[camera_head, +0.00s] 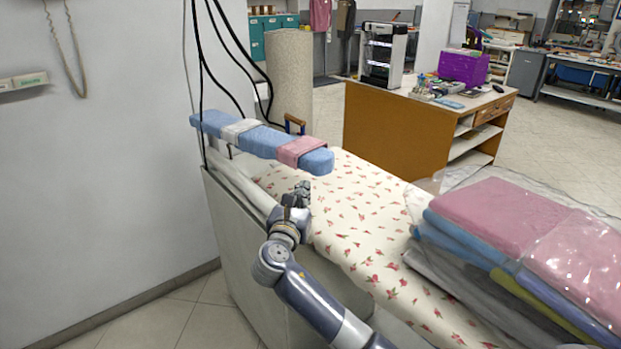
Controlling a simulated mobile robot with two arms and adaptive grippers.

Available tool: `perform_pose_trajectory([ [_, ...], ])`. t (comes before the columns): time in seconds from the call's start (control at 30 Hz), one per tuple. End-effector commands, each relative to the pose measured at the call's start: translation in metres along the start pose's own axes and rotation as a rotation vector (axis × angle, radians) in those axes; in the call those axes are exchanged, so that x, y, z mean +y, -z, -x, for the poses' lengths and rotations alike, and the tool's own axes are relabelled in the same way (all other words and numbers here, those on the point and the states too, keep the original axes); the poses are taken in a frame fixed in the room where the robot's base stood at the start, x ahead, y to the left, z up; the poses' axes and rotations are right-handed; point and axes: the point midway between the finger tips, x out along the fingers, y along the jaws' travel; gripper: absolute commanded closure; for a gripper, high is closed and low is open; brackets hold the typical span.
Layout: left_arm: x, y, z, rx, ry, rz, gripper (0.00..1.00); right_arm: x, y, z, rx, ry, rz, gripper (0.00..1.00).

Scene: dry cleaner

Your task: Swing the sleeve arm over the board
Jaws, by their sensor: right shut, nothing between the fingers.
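The sleeve arm (207,122) is a long, narrow, blue padded bar with a white band and a pink cloth wrapped round it. It runs from the wall side at the left to a rounded tip, raised above the far left part of the board. The board (350,215) has a cream cover with red flowers and stretches toward the lower right. My right gripper (303,190) is shut and empty, just below and in front of the sleeve arm's tip, near the board's left edge. A gap shows between the gripper and the tip. My left gripper is not in view.
A stack of folded, plastic-wrapped clothes (500,215) covers the board's right side. Black cables (201,60) hang by the sleeve arm's left end. A wooden counter (395,130) stands behind. The board's middle is clear, and a white wall (95,180) is at the left.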

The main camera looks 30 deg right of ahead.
Motion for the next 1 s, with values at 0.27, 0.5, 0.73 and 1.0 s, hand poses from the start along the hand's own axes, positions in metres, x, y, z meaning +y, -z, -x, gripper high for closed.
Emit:
perform_pose_trajectory([
  [0.27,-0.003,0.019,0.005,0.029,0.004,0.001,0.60,-0.001,-0.001,-0.053,0.000,0.002,0.001,1.00],
  [0.5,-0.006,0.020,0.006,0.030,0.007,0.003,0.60,-0.001,0.000,-0.072,0.000,0.001,0.000,1.00],
  [0.73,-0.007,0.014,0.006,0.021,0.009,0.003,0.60,-0.001,0.000,-0.074,0.000,0.000,-0.001,1.00],
  [1.0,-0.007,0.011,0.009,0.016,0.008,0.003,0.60,-0.004,0.000,-0.081,0.000,-0.010,0.002,1.00],
])
